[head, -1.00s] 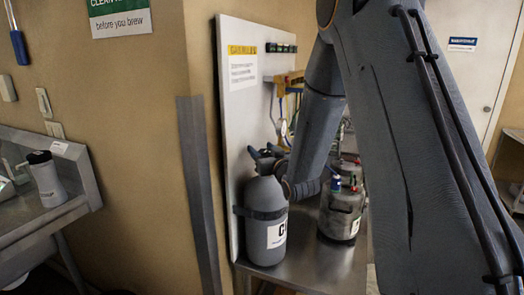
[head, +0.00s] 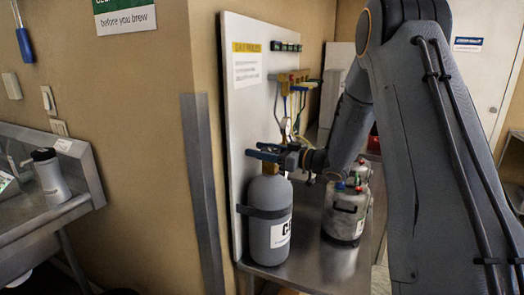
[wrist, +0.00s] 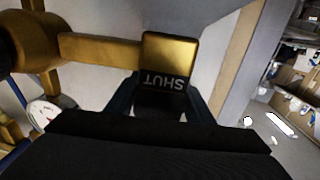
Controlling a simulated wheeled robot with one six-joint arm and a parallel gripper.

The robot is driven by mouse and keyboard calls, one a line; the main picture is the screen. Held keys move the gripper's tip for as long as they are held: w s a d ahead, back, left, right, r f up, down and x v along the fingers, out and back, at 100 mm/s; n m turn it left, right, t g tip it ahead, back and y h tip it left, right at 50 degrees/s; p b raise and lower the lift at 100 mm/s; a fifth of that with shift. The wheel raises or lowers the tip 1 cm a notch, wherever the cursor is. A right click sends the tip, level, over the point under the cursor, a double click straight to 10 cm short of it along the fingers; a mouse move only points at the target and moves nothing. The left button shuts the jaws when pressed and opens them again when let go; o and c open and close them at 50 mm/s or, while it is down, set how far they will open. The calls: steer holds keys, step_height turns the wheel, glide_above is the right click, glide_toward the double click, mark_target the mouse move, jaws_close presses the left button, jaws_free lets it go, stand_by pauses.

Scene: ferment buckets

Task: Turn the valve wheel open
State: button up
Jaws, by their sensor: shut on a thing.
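The grey gas cylinder (head: 268,222) stands upright against the white panel, strapped to it. My gripper (head: 268,152) is at its top, reaching in from the right, and hides most of the valve there. In the wrist view a brass block marked SHUT (wrist: 168,52), the part of the valve wheel in view, sits between my two dark blue fingers. They are closed on it. A brass arm joins this block to a larger round brass body (wrist: 20,40) at the left. The rest of the wheel is not clear.
A second, squat grey tank (head: 344,219) stands on the steel bench (head: 310,262) to the right. Hoses and brass fittings (head: 293,80) hang on the white panel (head: 242,130). A round gauge (wrist: 42,112) is near my gripper. A wall corner is left.

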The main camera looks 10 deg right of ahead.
steer(key=n+g+y, duration=0.1)
steer(key=g, duration=0.1)
steer(key=n+g+y+b, duration=0.1)
steer(key=n+g, duration=0.1)
steer(key=s+n+g+y, duration=0.1)
steer(key=g, duration=0.1)
steer(key=shift+a+n+y, duration=0.3)
steer(key=shift+a, duration=0.05)
steer(key=n+g+b, duration=0.1)
steer(key=g, duration=0.1)
steer(key=s+n+g+b, duration=0.1)
steer(key=g, duration=0.1)
steer(key=shift+a+n+g+y, duration=0.1)
steer(key=shift+n+g+y, duration=0.2)
steer(key=shift+n+y, duration=0.1)
steer(key=shift+s+n+g+b, duration=0.25)
steer(key=shift+n+g+b, duration=0.25)
steer(key=shift+g, duration=0.3)
steer(key=shift+r, duration=0.1)
steer(key=o, duration=0.8)
steer(key=shift+c, duration=0.2)
